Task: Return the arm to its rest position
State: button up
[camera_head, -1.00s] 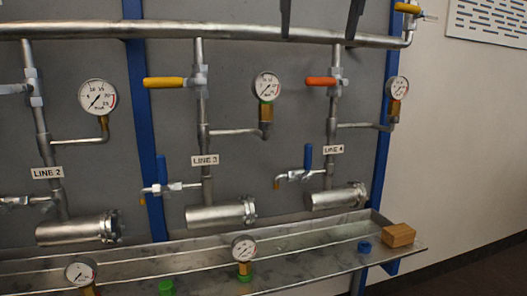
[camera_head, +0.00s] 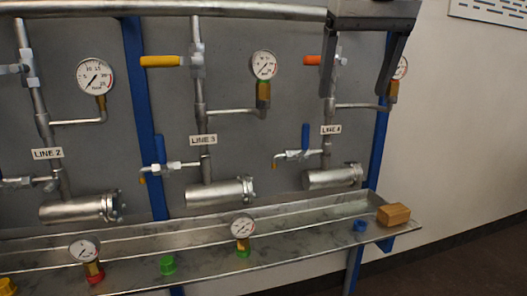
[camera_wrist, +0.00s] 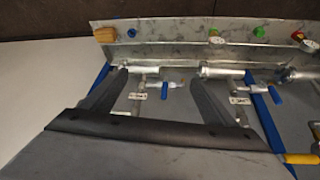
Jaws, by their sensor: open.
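My gripper (camera_head: 358,82) is at the top right of the head view, with its two dark fingers pointing down and apart. It is open, and nothing shows between the fingers. It hangs in front of the LINE 4 piping and hides part of the orange-handled valve and the gauge (camera_head: 401,68) there. In the wrist view my gripper (camera_wrist: 170,85) also shows spread fingers, with the LINE 4 label (camera_wrist: 139,97) and pipes in the space beyond them.
A metal tray (camera_head: 300,243) runs along the panel's foot. It bears a wooden block (camera_head: 393,214), a blue cap (camera_head: 360,225), a green cap (camera_head: 167,265) and loose gauges (camera_head: 242,227). Flanged vessels (camera_head: 218,192) stick out above it.

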jog(key=s+d+f, duration=0.4)
jog(key=f, duration=1)
jog(key=s+d+f, duration=0.4)
jog(key=s+f, duration=0.1)
jog(key=f, duration=1)
jog(key=s+d+f+m, duration=0.1)
jog(key=s+d+f, duration=0.3)
jog(key=f, duration=1)
jog(key=shift+s+f, duration=0.15)
jog(key=shift+f, duration=0.05)
jog(key=shift+d, duration=0.1)
